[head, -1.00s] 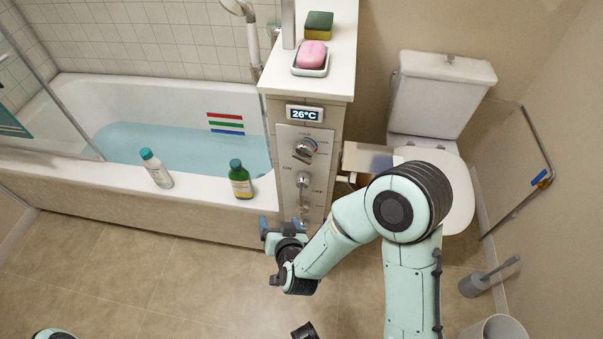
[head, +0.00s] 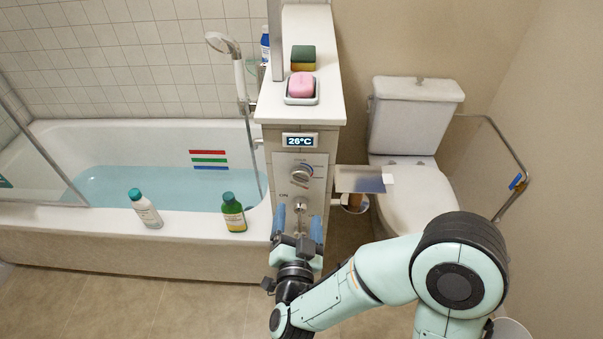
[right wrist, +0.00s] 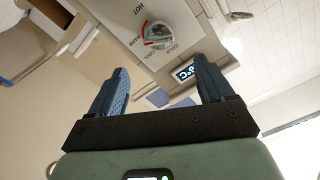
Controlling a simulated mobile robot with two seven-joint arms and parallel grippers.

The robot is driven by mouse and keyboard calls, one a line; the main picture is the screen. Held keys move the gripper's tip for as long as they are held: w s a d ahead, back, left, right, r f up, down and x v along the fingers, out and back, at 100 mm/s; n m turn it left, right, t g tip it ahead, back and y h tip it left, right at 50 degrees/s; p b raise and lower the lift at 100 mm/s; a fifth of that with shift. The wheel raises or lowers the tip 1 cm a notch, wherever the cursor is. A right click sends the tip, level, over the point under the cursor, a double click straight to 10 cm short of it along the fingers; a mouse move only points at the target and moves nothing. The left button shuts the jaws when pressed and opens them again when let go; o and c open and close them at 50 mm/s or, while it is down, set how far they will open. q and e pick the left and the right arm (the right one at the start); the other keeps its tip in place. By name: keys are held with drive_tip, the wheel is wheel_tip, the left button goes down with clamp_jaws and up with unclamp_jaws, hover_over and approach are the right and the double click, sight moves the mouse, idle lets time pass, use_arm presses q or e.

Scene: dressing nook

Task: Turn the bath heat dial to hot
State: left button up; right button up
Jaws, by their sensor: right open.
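The heat dial (head: 301,174) is a silver knob with a blue-to-red scale, on the front panel of the bath-end pillar. It also shows in the right wrist view (right wrist: 158,34), with HOT, WARM, COOL and COLD marks; I cannot tell exactly where it points. Above it a display (head: 300,140) reads 26°C. A smaller silver knob (head: 300,204) marked ON sits below the dial. My right gripper (head: 298,212) is open and empty, its blue fingers pointing up at the panel, below the dial and apart from it. The fingers also show in the wrist view (right wrist: 160,80). My left gripper is out of view.
The bath (head: 110,232) holds blue water; a white bottle (head: 145,209) and a green bottle (head: 234,214) stand on its rim. Pink soap (head: 301,84) and a sponge (head: 303,57) sit on the pillar top. A paper holder (head: 360,180) and toilet (head: 415,195) are right.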

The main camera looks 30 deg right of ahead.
sight(300, 185)
drive_tip(key=p+x, duration=0.2)
drive_tip(key=x, duration=0.9)
drive_tip(key=shift+w+f, duration=0.1)
drive_tip(key=shift+w, duration=0.05)
drive_tip(key=c, duration=1)
